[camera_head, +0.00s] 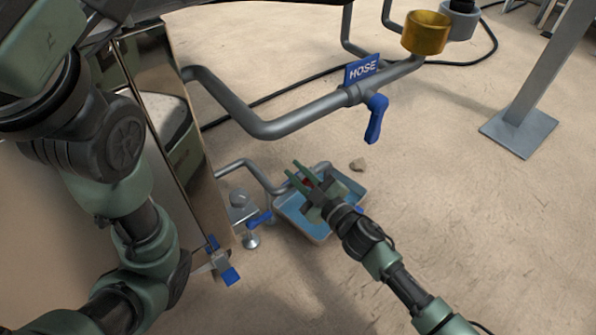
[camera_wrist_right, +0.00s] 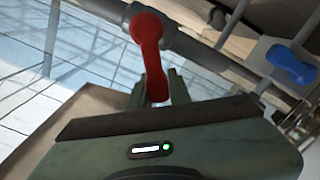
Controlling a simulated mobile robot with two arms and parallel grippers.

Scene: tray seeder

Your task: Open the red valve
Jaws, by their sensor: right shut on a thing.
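The red valve (camera_wrist_right: 150,45) has a red lever handle on a grey pipe and shows large in the right wrist view. In the head view only a small red bit of it (camera_head: 307,181) shows between my right fingers. My right gripper (camera_head: 299,174) is over the tray, shut on the red valve's handle. In the right wrist view the lower end of the handle lies between the fingers of the gripper (camera_wrist_right: 157,90). My left arm shows at the left of the head view, but its gripper is not in view.
A blue-filled metal tray (camera_head: 318,239) sits under my right gripper. A grey pipe with a blue HOSE sign (camera_head: 362,69) and blue lever (camera_head: 376,118) runs behind. A shiny metal cabinet (camera_head: 163,70) is at left. A post base (camera_head: 519,133) stands right. Floor between is mostly clear.

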